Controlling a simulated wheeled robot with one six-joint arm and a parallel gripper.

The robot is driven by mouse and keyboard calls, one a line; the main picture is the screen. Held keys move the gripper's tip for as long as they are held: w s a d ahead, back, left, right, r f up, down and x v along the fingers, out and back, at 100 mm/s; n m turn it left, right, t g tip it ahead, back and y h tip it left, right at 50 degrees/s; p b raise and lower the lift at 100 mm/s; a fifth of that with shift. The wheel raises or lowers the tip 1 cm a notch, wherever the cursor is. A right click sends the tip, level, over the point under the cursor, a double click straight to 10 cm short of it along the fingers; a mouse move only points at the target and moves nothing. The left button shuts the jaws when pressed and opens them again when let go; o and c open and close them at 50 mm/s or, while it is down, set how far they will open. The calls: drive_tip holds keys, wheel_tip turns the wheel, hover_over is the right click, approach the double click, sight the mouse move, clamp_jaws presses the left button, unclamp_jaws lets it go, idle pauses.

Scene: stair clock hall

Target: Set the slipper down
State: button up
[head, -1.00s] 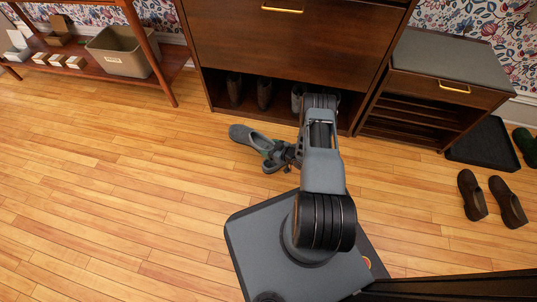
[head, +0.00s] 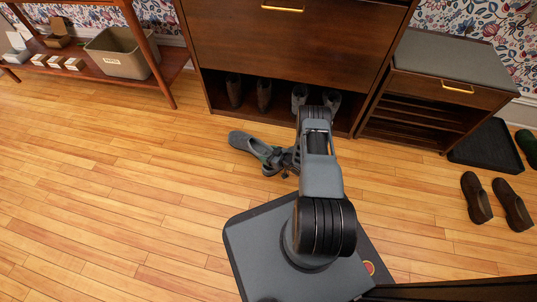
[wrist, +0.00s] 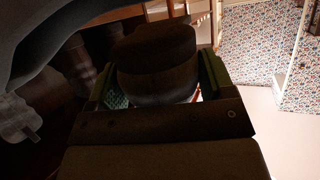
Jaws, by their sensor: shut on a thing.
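The grey slipper (head: 243,141) is in the head view, just in front of the dark cabinet, with its toe to the upper left. My gripper (head: 272,157) is shut on its near end. The slipper is at or close to floor level; I cannot tell whether it touches the floor. In the wrist view, a dark rounded part of the slipper (wrist: 155,65) sits between the green-padded fingers of my gripper (wrist: 152,90). The wrist view is dark and hides most of the slipper.
The dark cabinet (head: 290,45) has several shoes in its open bottom. A bench (head: 445,75), a black tray (head: 487,146) and brown shoes (head: 476,197) (head: 512,204) are at the right. A shelf with a bin (head: 122,60) is at the left. The wooden floor at left is clear.

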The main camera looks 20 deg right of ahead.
drive_tip(key=shift+f, duration=0.35)
drive_tip(key=o, duration=1)
drive_tip(key=shift+c, duration=0.2)
drive_tip(key=shift+r, duration=0.15)
